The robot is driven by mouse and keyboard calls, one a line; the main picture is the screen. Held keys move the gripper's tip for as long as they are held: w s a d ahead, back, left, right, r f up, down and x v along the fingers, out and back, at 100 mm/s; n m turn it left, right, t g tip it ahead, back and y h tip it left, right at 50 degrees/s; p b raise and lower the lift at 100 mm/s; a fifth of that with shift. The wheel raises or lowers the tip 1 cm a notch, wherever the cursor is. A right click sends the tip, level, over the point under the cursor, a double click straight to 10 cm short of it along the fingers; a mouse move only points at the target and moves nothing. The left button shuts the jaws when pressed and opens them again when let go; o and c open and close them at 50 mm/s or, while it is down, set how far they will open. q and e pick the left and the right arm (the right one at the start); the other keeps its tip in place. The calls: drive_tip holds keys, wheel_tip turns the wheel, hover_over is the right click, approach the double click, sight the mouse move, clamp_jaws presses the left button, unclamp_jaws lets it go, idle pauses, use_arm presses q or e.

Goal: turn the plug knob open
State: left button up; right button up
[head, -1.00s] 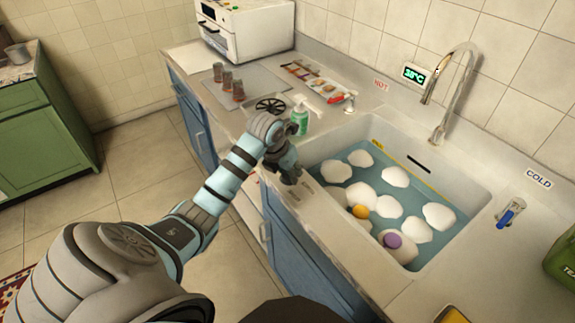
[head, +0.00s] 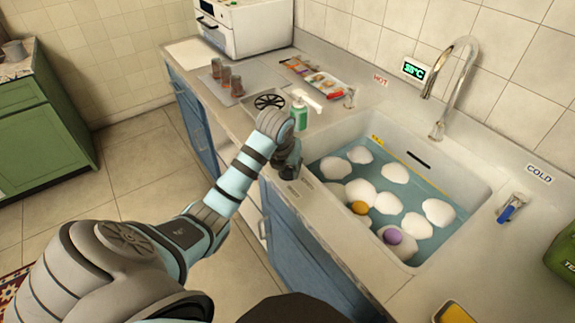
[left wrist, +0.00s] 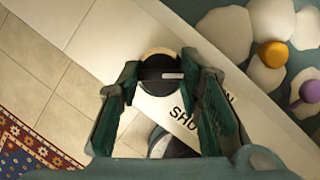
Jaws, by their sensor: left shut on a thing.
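The plug knob (left wrist: 160,66), round and dark with a cream rim and a pale bar across it, sits on the counter's front edge beside the sink. In the left wrist view my left gripper (left wrist: 158,78) has a finger on each side of it and is shut on it. In the head view my left gripper (head: 289,166) is at the sink's near left corner and hides the knob. Dark lettering, partly covered by a finger, is printed on the counter beside the knob. My right gripper is in neither view.
The sink (head: 470,215) holds water, white foam clumps (head: 394,173), an orange ball (head: 359,207) and a purple knobbed thing (head: 393,236). A green soap bottle (head: 299,115) stands just behind my gripper. The blue cold tap handle (head: 508,209) is at the right.

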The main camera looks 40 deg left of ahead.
use_arm(q)
drive_tip(key=o, duration=1.2)
drive_tip(key=shift+r, duration=0.2)
drive_tip(key=s+d, duration=0.1)
drive_tip(key=s, duration=0.3)
drive_tip(key=s+d, duration=0.2)
drive_tip(key=s, duration=0.1)
drive_tip(key=s+d, duration=0.1)
drive_tip(key=s, duration=0.3)
drive_tip(key=shift+s+d+r, duration=0.3)
drive_tip(key=shift+s+r, duration=0.05)
